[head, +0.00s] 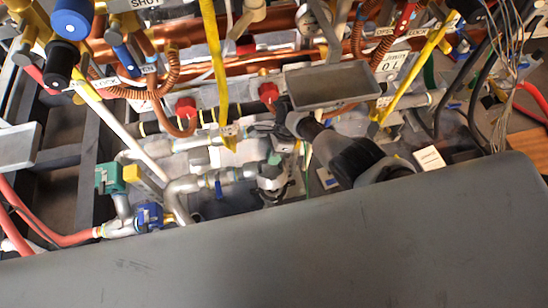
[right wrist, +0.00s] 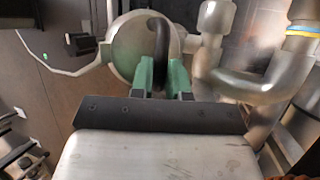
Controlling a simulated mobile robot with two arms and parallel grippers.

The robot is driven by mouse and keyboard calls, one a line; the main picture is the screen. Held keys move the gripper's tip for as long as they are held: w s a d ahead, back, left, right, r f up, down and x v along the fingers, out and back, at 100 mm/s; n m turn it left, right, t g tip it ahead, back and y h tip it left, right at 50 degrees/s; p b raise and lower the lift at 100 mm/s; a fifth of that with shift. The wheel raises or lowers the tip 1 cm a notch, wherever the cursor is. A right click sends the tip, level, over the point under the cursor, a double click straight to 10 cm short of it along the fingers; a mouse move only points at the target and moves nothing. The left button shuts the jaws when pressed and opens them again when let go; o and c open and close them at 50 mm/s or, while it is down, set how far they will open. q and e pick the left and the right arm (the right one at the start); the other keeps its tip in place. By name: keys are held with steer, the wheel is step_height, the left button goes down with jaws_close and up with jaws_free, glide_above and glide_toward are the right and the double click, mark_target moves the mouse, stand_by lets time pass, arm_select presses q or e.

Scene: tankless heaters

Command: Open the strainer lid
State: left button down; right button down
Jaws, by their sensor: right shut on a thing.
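The strainer lid (right wrist: 128,48) is a round, pale metal disc with a dark upright handle (right wrist: 161,42) across it, at the upper middle of the right wrist view. The green fingertips of my right gripper (right wrist: 166,76) are closed on this handle from its two sides. The lid is hard to make out there. The lid looks seated on its body in the right wrist view. My left gripper is not in view.
Silver pipes (right wrist: 245,85) bend close to the right of the lid. In the head view, yellow-handled tools or levers (head: 216,62), copper pipes (head: 160,50) and red caps (head: 185,106) crowd the area. A blue valve (head: 149,215) and a green fitting (head: 110,178) stand to the left.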

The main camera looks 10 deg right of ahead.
stand_by(0.4)
steer(key=c, duration=1.1)
jaws_free()
steer(key=shift+w, duration=0.1)
steer(key=p+v, duration=0.4)
steer(key=v, duration=0.6)
steer(key=shift+d+r, duration=0.15)
steer(key=shift+r, duration=0.2)
